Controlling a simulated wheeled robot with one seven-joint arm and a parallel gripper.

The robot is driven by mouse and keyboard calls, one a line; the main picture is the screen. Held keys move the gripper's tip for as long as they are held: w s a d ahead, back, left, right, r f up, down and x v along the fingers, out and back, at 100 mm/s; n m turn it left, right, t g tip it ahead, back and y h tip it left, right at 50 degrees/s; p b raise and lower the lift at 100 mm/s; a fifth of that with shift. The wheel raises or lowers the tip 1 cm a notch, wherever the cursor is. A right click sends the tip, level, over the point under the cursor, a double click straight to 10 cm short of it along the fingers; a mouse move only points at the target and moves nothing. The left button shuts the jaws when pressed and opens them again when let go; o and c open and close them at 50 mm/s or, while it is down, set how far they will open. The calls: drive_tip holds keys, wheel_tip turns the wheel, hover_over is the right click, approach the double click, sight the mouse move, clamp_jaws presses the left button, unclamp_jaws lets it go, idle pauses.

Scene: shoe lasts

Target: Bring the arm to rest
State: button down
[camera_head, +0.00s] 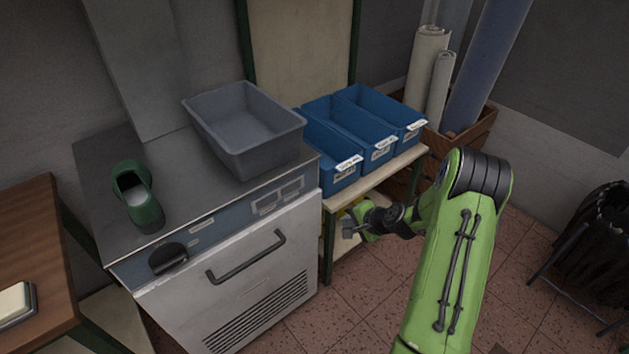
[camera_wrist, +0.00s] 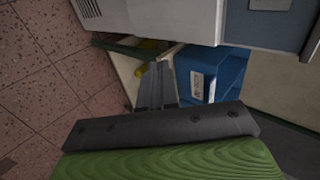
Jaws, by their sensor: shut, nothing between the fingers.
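My arm is green with black joints and rises at the right of the head view. My gripper (camera_head: 350,226) is shut and empty, held in the air in front of the small shelf table beside the white machine. In the wrist view the closed fingers (camera_wrist: 157,84) point toward the shelf and a blue bin. Nothing touches the fingers as far as I can see.
The white machine (camera_head: 235,281) carries a grey bin (camera_head: 250,145) and a green shoe last (camera_head: 138,196). Blue bins (camera_head: 378,152) stand on the table (camera_head: 385,177). A dark basket (camera_head: 605,235) is at the right. A wooden table (camera_head: 30,240) is at the left.

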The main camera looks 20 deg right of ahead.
drive_tip(key=s+a+r+n+g+h+p, duration=0.1)
drive_tip(key=s+a+r+n+p, duration=0.2)
drive_tip(key=r, duration=0.5)
drive_tip(key=s+a+r+n+g, duration=0.1)
drive_tip(key=s+a+r+n, duration=0.2)
drive_tip(key=a+r, duration=0.3)
drive_tip(key=s+a+r+n+g+h+p, duration=0.1)
drive_tip(key=s+a+r+n+p, duration=0.15)
drive_tip(key=r, duration=0.65)
drive_tip(key=s+a+r+n+p, duration=0.1)
drive_tip(key=s+r+n, duration=0.1)
drive_tip(key=s, duration=0.5)
drive_tip(key=s+a+r+n+p, duration=0.1)
drive_tip(key=s+r+n, duration=0.1)
drive_tip(key=s+r, duration=0.3)
drive_tip(key=s+a+r+n+h+p, duration=0.1)
drive_tip(key=s+r, duration=0.3)
drive_tip(key=s, duration=0.5)
drive_tip(key=shift+a+n, duration=0.35)
drive_tip(key=shift+n, duration=0.1)
